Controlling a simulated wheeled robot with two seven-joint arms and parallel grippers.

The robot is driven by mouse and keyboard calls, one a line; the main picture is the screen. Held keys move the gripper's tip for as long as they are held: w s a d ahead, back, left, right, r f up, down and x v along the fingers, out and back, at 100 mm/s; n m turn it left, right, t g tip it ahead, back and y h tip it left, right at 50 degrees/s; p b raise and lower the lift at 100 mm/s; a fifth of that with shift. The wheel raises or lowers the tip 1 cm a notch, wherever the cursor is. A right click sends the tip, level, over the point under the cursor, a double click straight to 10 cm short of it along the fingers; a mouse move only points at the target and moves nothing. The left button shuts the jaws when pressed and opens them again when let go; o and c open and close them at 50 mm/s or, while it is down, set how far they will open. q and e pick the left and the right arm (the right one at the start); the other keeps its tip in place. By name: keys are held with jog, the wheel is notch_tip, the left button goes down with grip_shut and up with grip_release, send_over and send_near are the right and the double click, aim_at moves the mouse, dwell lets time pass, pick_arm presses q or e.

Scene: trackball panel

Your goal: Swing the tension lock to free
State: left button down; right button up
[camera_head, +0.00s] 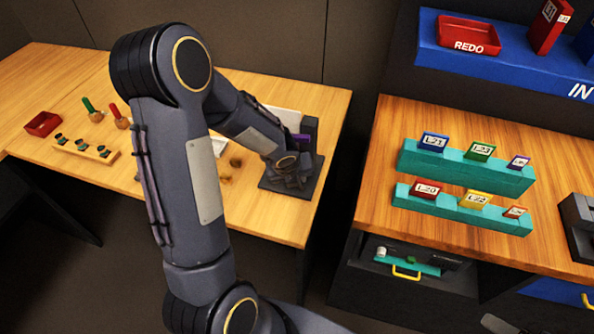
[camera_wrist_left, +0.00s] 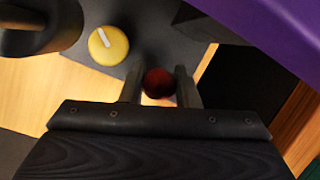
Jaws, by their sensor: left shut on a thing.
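My left gripper (camera_head: 291,181) is at the dark panel base (camera_head: 268,184) near the right edge of the left table. In the left wrist view its two fingers (camera_wrist_left: 159,72) are shut on a dark red round knob (camera_wrist_left: 158,84), one finger on each side. The knob looks like the handle of the tension lock; the rest of the lock is hidden. A yellow dial (camera_wrist_left: 108,46) with a white mark sits to the left of the fingers. A purple part (camera_wrist_left: 275,30) fills the upper right. My right gripper is in neither view.
A dark cylinder (camera_wrist_left: 40,28) stands close at the upper left of the wrist view. On the left table are a red tray (camera_head: 43,124) and a wooden rack (camera_head: 86,149). The right bench (camera_head: 400,235) carries teal card racks (camera_head: 465,170). A gap separates the tables.

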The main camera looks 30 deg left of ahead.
pick_arm(q)
jog(key=c, duration=1.1)
grip_release()
jog(key=p+v, duration=0.2)
jog(key=v, duration=0.5)
jog(key=shift+s+r+p, duration=0.2)
jog(key=shift+r+p, duration=0.1)
jog(key=shift+r, duration=0.1)
